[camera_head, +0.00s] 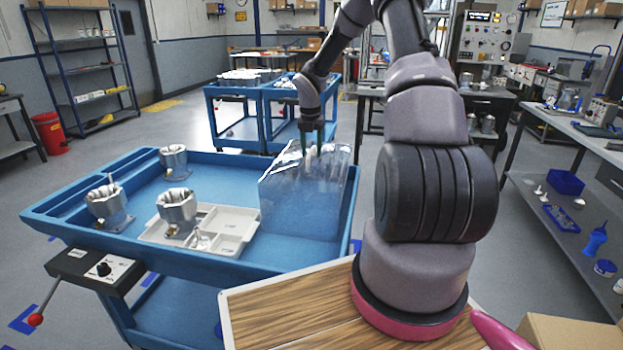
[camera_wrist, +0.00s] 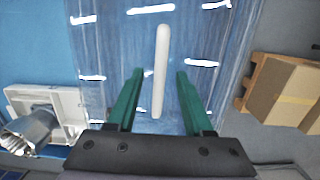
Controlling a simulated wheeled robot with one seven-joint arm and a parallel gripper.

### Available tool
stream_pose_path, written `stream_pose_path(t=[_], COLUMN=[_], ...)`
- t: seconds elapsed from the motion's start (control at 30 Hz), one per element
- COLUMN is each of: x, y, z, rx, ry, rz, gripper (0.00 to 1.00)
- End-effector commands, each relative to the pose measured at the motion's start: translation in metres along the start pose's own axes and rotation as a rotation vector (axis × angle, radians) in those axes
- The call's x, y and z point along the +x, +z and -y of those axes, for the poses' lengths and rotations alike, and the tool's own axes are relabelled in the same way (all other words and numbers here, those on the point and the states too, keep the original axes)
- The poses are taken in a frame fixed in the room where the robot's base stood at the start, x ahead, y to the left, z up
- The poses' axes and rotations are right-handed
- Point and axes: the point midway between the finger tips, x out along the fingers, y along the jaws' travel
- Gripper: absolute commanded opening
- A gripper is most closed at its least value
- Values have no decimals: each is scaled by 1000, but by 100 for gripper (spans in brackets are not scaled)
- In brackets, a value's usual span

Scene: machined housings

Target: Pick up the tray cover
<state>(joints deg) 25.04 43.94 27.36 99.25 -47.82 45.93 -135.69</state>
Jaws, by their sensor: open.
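The tray cover (camera_head: 305,200) is a clear sheet at the right end of the blue cart. It also fills the middle of the wrist view (camera_wrist: 105,55), with a long white handle (camera_wrist: 161,65) on it. My gripper (camera_head: 312,148) is at the cover's top, close to the handle. In the wrist view my gripper (camera_wrist: 159,72) is open, its two green fingers on either side of the handle's lower part with gaps to both sides. I cannot tell how deep the fingers reach around it.
The blue cart (camera_head: 130,232) holds a white compartment tray (camera_head: 240,222) with a metal housing (camera_head: 177,208) on it. Two more housings (camera_head: 173,160) (camera_head: 107,205) stand at the cart's left. Cardboard boxes (camera_wrist: 285,90) show right of the cover. Blue carts (camera_head: 235,95) stand behind.

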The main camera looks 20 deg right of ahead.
Motion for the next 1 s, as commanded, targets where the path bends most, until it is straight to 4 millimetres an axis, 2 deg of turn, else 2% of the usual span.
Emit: stream_pose_path(t=[0.1,0.3,0.37,0.43,0.47,1.0], x=[13,14,14,14,14,14], y=[0,0,0,0,0,0], z=[-1,-1,-1,-1,-1,-1], rx=[-2,-1,-1,0,0,0], ry=[0,1,1,1,1,1], rz=[0,1,1,1,1,1], gripper=[51,51,32,5,0,0])
